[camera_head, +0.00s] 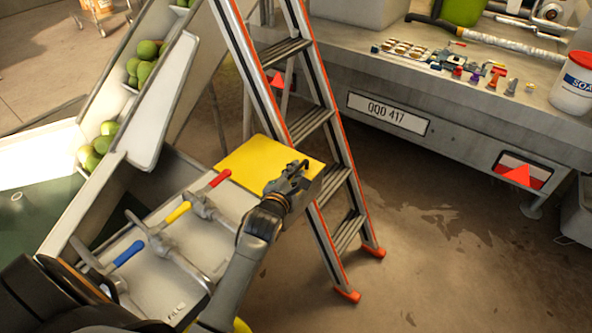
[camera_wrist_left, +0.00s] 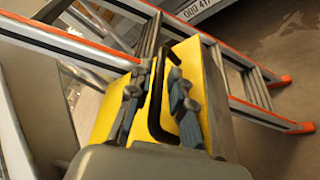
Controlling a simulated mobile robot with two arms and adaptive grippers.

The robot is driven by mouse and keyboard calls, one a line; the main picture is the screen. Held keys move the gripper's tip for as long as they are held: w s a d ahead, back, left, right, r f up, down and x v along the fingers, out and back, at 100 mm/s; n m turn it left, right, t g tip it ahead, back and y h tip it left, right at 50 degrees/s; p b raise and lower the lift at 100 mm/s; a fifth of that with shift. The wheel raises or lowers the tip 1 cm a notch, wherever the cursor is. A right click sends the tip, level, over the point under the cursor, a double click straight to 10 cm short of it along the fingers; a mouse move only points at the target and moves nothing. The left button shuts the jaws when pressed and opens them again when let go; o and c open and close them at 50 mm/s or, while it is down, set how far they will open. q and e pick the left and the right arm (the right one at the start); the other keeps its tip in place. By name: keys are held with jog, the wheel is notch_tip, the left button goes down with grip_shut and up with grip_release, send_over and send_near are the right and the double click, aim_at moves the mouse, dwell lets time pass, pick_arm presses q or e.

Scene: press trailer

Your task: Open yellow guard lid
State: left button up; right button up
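The yellow guard lid (camera_head: 255,156) is a flat panel at the far right end of the grey lever console in the head view. It looks shut. My left gripper (camera_head: 292,176) is over its right corner. In the left wrist view, the yellow lid (camera_wrist_left: 106,112) fills the middle, with a black bar handle (camera_wrist_left: 154,110) on it. The two fingers of my left gripper (camera_wrist_left: 158,104) are apart, one on each side of the handle. I cannot tell whether either finger touches it. My right gripper is not in view.
Red, yellow and blue levers (camera_head: 178,213) stand on the console left of the lid. An orange-edged stepladder (camera_head: 318,125) stands close behind and right of it. A chute (camera_head: 165,100) with green fruit rises at the left.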

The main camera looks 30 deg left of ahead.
pick_arm(q)
jog(key=shift+w+a, duration=0.1)
jog(key=shift+w, duration=0.35)
jog(key=c, duration=0.4)
grip_shut()
